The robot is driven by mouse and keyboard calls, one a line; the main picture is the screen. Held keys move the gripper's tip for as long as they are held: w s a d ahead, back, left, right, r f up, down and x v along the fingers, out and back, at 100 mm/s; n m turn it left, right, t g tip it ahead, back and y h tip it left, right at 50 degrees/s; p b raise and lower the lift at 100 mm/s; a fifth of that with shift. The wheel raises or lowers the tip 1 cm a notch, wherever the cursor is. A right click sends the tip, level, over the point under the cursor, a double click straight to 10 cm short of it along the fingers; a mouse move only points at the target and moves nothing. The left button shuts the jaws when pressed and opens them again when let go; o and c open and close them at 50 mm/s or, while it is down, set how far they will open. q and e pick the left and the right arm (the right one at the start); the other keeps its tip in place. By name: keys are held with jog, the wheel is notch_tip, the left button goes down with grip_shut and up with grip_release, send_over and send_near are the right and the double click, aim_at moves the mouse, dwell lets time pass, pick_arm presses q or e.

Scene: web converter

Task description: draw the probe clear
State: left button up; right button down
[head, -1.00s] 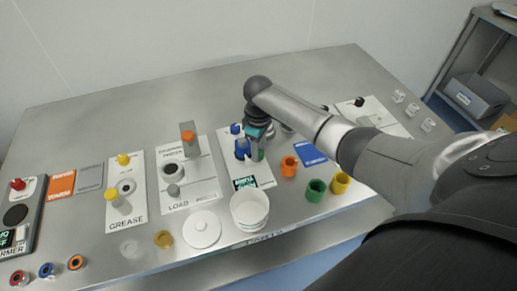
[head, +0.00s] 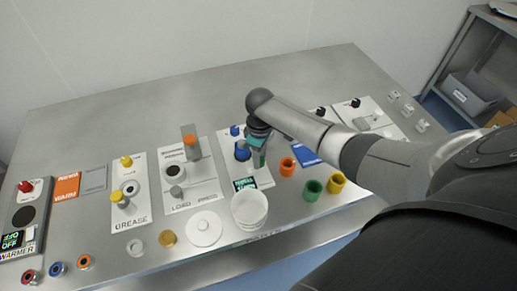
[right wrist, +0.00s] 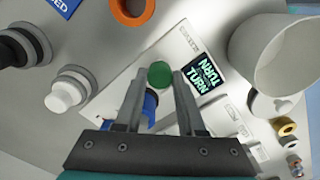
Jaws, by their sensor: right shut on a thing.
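My right gripper (head: 257,150) is over the white panel with the lit green display (head: 245,183). In the right wrist view its two fingers (right wrist: 160,80) stand on either side of a round green end, which I take to be the probe (right wrist: 160,74). The green piece also shows under the gripper in the head view (head: 259,160). The fingers are shut on it. I cannot tell whether its lower end is still seated in the panel. A blue part (right wrist: 151,104) shows just behind it, partly hidden by a finger. My left gripper is not in view.
A white cup (head: 249,209) stands in front of the panel, with a white round lid (head: 203,229) left of it. Orange (head: 288,165), green (head: 313,190) and yellow (head: 336,183) rings stand to the right. Blue knobs (head: 242,151) are close beside the gripper.

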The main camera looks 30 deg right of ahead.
jog(key=shift+s, duration=0.2)
jog(key=c, duration=0.5)
grip_release()
jog(key=shift+r, duration=0.55)
notch_tip(320, 180, up, 14)
jog(key=p, duration=0.2)
jog(key=shift+p, duration=0.4)
